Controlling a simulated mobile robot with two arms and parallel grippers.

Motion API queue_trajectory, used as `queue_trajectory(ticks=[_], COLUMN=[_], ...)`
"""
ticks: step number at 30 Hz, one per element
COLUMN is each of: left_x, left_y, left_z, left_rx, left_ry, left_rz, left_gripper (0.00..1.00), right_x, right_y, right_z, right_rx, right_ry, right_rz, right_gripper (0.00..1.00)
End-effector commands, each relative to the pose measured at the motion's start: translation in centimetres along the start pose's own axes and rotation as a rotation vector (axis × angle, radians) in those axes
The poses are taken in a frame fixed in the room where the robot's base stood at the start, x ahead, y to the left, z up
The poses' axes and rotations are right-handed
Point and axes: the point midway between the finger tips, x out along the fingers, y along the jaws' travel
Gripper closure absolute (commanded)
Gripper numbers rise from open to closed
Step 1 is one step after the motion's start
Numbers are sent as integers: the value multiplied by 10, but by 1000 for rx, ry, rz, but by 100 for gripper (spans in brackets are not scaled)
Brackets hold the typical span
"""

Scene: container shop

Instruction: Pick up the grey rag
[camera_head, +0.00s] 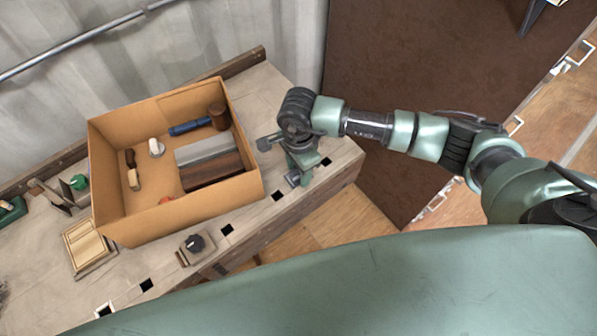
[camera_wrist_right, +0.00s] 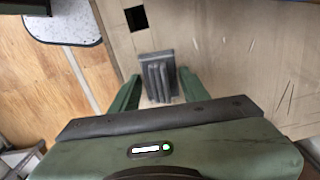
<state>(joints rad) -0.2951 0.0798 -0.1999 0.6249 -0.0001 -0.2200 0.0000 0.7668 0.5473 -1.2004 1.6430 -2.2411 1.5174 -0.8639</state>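The grey rag (camera_wrist_right: 157,74) shows in the right wrist view as a small, dark grey, ridged, folded piece on the wooden bench top. In the head view a bit of grey (camera_head: 292,180) shows at the bench's front right, mostly hidden by my right gripper (camera_head: 302,172). My right gripper points down over the rag. In the wrist view its green fingers (camera_wrist_right: 158,88) are apart, one on each side of the rag. I cannot tell whether the fingertips touch it. My left gripper is not in view.
A cardboard box (camera_head: 185,212) with tools and blocks stands left of my right gripper. A vise-like metal part (camera_head: 268,141) is close to the gripper. The workbench (camera_head: 255,90) has square holes along its front edge. A small block with a black knob (camera_head: 194,243) sits in front.

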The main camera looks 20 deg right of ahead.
Motion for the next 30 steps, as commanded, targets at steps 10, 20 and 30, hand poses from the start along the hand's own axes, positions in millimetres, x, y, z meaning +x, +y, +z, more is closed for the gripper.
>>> queue_trajectory(ticks=[10, 20, 30], left_x=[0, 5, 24], left_y=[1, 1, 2], left_z=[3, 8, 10], left_rx=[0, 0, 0], left_ry=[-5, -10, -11], left_rz=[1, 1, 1], left_gripper=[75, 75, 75], right_x=[-1, -24, -113], right_y=[0, -2, -2], right_z=[0, -1, 0], right_rx=[0, 0, -1], right_ry=[0, 0, 1], right_rz=[-1, -5, -9], right_gripper=[98, 98, 98])
